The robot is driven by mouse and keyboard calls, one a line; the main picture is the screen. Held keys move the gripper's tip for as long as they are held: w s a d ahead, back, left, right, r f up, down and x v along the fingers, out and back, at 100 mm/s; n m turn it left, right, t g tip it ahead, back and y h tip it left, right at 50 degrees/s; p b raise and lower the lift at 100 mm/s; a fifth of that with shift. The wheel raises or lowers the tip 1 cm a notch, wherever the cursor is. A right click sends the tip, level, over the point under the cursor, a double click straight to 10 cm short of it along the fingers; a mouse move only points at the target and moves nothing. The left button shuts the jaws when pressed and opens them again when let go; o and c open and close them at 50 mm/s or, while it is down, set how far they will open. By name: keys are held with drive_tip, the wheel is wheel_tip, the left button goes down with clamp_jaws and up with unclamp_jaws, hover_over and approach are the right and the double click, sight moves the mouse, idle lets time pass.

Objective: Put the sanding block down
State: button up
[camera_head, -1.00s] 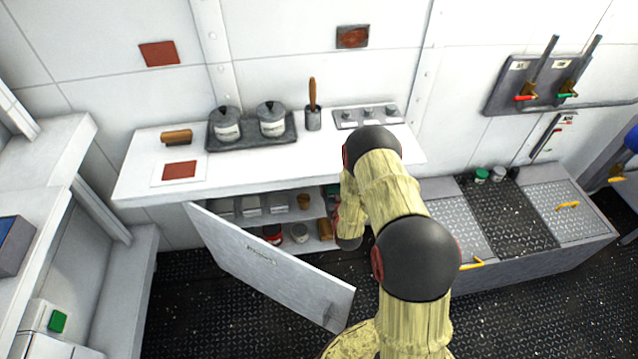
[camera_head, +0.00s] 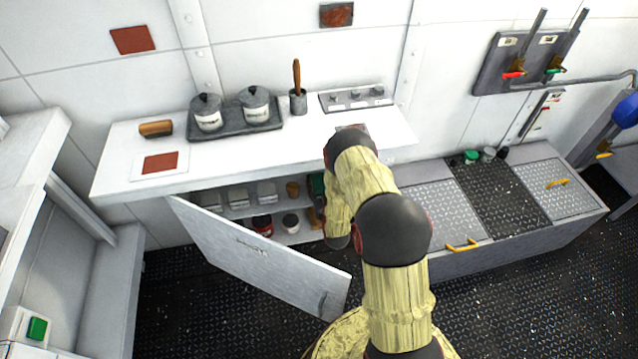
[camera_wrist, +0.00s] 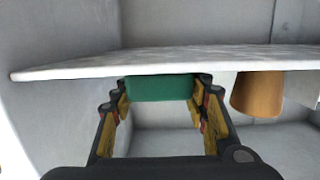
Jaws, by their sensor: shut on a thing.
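The sanding block, a green block, is between my fingertips in the wrist view (camera_wrist: 160,88). In the head view it shows as a small green patch (camera_head: 316,184) inside the open cabinet, beside my arm. My gripper (camera_wrist: 162,92) is shut on it. A pale shelf board (camera_wrist: 80,68) runs right along the block's edge in the wrist view; I cannot tell whether they touch. My forearm hides most of the gripper in the head view.
A brown cup (camera_head: 293,188) stands on the shelf close beside the block; it also shows in the wrist view (camera_wrist: 258,94). Pale containers (camera_head: 240,197) stand farther left. The cabinet door (camera_head: 255,255) hangs open at the left. The countertop (camera_head: 290,150) overhangs the shelves.

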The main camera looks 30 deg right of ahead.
drive_tip(key=shift+r, duration=0.1)
drive_tip(key=o, duration=1.2)
drive_tip(key=shift+r, duration=0.1)
drive_tip(key=p+v, duration=0.3)
drive_tip(key=v, duration=0.9)
